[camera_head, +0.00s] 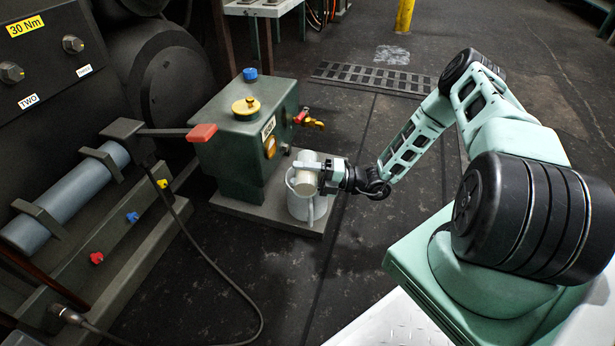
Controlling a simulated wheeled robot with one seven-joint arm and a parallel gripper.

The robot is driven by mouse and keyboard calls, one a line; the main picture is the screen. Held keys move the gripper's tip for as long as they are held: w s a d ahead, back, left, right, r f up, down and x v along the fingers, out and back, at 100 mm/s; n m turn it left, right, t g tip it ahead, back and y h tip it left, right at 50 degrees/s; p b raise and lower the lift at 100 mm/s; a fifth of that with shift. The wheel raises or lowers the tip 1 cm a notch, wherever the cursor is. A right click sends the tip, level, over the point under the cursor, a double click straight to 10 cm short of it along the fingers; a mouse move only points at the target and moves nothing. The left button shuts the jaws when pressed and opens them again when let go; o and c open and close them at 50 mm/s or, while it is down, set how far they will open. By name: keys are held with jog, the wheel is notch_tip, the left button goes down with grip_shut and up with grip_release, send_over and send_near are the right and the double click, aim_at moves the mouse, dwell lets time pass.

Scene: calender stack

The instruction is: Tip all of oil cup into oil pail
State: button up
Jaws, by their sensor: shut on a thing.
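The oil cup (305,185), a small pale cylinder, is held by my gripper (325,178). My gripper is shut on it, reaching in from the right. The cup is over the oil pail (301,210), a light grey pail standing on the flat base at the right of the green box. The cup covers much of the pail's opening. I cannot tell how far the cup is tilted or whether it touches the pail's rim. The contents of both are hidden.
A green box (232,165) with a yellow cap, blue knob and red lever (202,132) stands left of the pail. Dark machinery fills the left. A black cable (228,280) lies on the floor, which is otherwise open in front.

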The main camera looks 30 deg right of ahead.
jog(key=shift+r+m, duration=0.15)
jog(key=shift+m, duration=0.25)
jog(key=shift+w+d+f+m+t+p, duration=0.25)
jog(key=shift+m+p, duration=0.2)
jog(key=shift+m, duration=0.45)
dwell(0.5)
jog(key=shift+s+a+r+n, duration=0.1)
jog(key=shift+s+a+n, duration=0.05)
jog(key=shift+n, duration=0.45)
jog(key=f+n+b, duration=0.1)
jog(key=n+b, duration=0.1)
jog(key=b, duration=0.1)
jog(key=shift+s+a+f+n, duration=0.2)
jog(key=shift+f+n, duration=0.1)
jog(key=shift+f, duration=0.1)
jog(key=shift+s+a+r+n+p, duration=0.15)
jog(key=shift+s+r+n+p, duration=0.15)
jog(key=shift+n+p, duration=0.25)
